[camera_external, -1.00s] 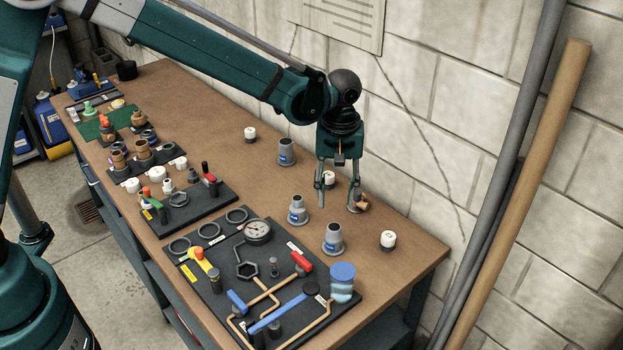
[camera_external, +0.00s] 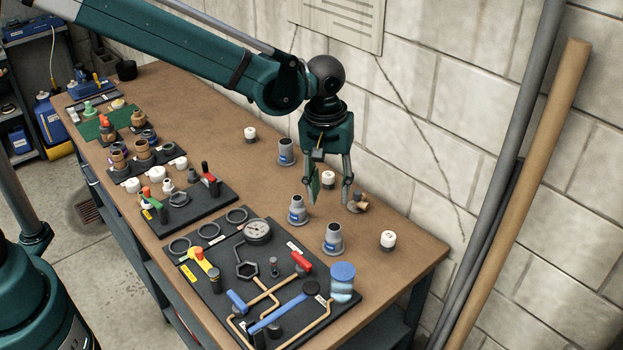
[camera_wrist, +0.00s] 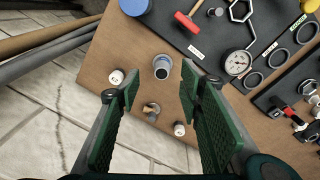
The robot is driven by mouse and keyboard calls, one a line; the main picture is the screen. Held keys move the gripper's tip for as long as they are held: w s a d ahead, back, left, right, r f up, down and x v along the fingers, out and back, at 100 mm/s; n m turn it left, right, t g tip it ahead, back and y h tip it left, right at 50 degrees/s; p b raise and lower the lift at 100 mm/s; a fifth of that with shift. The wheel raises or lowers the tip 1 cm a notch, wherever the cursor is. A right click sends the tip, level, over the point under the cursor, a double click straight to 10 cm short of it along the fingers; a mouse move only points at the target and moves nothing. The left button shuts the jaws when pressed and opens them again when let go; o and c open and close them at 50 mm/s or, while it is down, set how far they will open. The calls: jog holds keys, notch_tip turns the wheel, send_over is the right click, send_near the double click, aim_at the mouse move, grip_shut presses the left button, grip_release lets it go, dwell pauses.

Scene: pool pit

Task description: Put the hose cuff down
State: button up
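Several grey hose cuffs with blue labels stand upright on the brown bench: a back one (camera_external: 286,151), a middle one (camera_external: 298,210) and a front one (camera_external: 333,240). My gripper (camera_external: 330,200) is open and empty, pointing down above the bench. Its left finger is close to the middle cuff in the picture; I see no grip on it. In the wrist view my gripper (camera_wrist: 160,100) has its green pads wide apart. The front cuff (camera_wrist: 162,67) shows beyond them, and the middle cuff (camera_wrist: 187,82) is partly hidden by the right finger.
White caps (camera_external: 388,240) and a brass fitting (camera_external: 358,203) lie near my gripper. A black board (camera_external: 215,268) with a gauge, pipes and tools fills the bench front; smaller boards stand at left. A block wall (camera_external: 440,120) runs behind. The bench's back middle is mostly clear.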

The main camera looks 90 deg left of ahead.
jog(key=s+d+r+m+t, duration=0.2)
jog(key=s+d+r+m, duration=0.2)
jog(key=s+d+r, duration=0.45)
jog(key=s+d+r+m+t, duration=0.1)
jog(key=s+d+r+m, duration=0.3)
jog(key=d, duration=0.7)
jog(key=s+d+m+t, duration=0.1)
jog(key=s+d+m, duration=0.3)
jog(key=s, duration=0.5)
jog(key=s+d+m+t, duration=0.2)
jog(key=s+d+m, duration=0.1)
jog(key=s+d, duration=0.6)
jog(key=shift+s+d+f+m, duration=0.3)
jog(key=shift+s+f+m, duration=0.1)
jog(key=shift+s, duration=0.3)
jog(key=o, duration=0.4)
